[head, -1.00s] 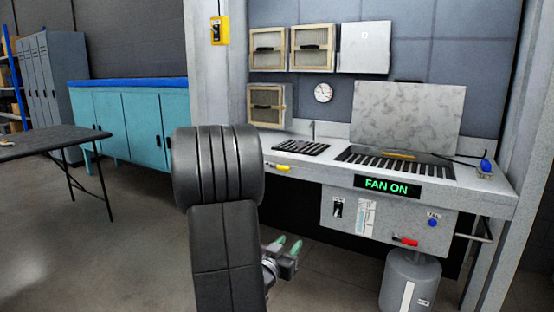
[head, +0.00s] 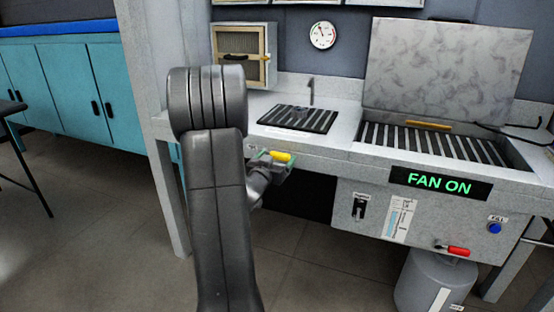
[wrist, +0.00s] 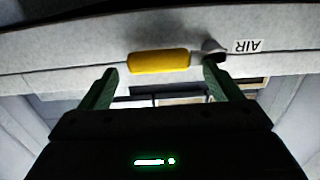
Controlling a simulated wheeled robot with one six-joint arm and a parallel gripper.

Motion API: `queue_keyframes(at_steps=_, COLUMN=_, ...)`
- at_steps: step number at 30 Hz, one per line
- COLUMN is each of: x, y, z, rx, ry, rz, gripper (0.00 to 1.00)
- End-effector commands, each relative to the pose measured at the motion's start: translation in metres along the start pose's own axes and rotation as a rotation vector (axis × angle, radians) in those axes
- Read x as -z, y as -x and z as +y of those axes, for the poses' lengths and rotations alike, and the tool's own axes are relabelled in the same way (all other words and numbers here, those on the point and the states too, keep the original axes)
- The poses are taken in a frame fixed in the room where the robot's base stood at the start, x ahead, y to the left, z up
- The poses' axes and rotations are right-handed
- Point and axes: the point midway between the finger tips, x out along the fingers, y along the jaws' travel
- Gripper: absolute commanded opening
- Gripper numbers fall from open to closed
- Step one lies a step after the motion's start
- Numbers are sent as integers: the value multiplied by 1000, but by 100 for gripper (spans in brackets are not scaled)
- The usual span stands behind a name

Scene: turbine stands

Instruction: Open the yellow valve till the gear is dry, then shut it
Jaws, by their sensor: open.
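The yellow valve handle (head: 281,157) is on the bench's front edge, left of the lit sign. In the wrist view the yellow handle (wrist: 158,61) lies crosswise, just beyond and between my fingertips, beside a small nozzle and an "AIR" label (wrist: 248,46). My gripper (head: 270,161) is open at the handle; in the wrist view its two green fingers (wrist: 160,72) stand apart with nothing held. I cannot tell whether they touch the handle. A small dark shape, perhaps the gear, is on the slatted rack (head: 285,121); its wetness cannot be told.
A "FAN ON" sign (head: 440,183) is lit on the bench front. Below it are a black switch (head: 359,207), a red handle (head: 456,251) and a blue button (head: 495,228). A grey drum (head: 425,278) stands under the bench. A slatted basin with a raised lid (head: 450,70) is at right.

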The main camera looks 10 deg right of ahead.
Motion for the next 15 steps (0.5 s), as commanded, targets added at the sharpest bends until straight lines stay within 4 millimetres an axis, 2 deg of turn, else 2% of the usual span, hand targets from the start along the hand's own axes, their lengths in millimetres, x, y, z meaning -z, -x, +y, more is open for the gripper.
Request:
queue_keyframes(at_steps=4, x=0, y=-10, z=0, rx=0, ry=0, rz=-1, gripper=85)
queue_keyframes(at_steps=13, x=0, y=-12, z=0, rx=0, ry=1, rz=-1, gripper=85)
queue_keyframes(at_steps=15, x=0, y=-12, z=0, rx=0, ry=1, rz=-1, gripper=72)
